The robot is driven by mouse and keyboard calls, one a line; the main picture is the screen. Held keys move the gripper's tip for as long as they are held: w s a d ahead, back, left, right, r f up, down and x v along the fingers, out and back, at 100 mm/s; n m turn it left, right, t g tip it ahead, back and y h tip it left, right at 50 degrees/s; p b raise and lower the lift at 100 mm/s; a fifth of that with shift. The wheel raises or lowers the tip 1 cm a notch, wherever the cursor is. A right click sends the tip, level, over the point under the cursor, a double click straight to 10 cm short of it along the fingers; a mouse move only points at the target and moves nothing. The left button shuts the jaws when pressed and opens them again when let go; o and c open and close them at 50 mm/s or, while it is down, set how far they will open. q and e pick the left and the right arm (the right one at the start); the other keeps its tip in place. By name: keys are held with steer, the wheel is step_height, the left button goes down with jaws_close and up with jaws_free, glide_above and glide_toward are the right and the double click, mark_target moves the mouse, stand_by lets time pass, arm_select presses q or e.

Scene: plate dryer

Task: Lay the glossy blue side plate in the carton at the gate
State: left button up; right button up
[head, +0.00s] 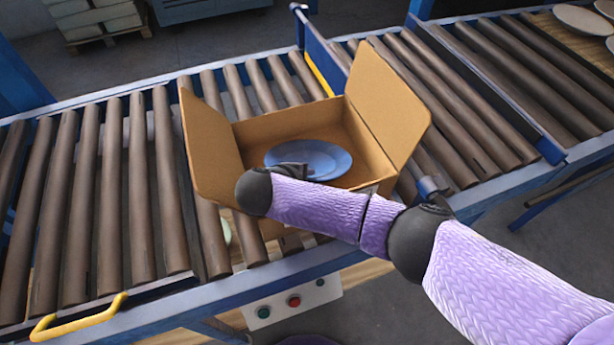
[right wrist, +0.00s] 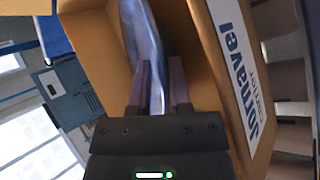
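The glossy blue side plate (head: 308,158) is inside the open brown carton (head: 215,150), lying roughly level in the head view. I cannot tell whether it touches the carton floor. My right gripper (head: 292,172) reaches in over the carton's near side, partly hidden by my wrist. In the right wrist view, the plate (right wrist: 145,40) runs between the two fingers of the right gripper (right wrist: 161,88), which look closed on its rim. My left gripper is not in view.
The carton stands on a roller conveyor (head: 110,190) with its flaps spread. A blue gate with a yellow strip (head: 318,72) stands just behind it. Pale plates (head: 585,20) lie at the far right. A button box (head: 292,302) and a yellow handle (head: 78,318) are at the front edge.

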steer(key=shift+o, duration=1.3)
steer(key=shift+r, duration=0.1)
steer(key=p+v, duration=0.4)
steer(key=v, duration=0.8)
steer(key=shift+p, duration=0.3)
steer(key=shift+r, duration=0.1)
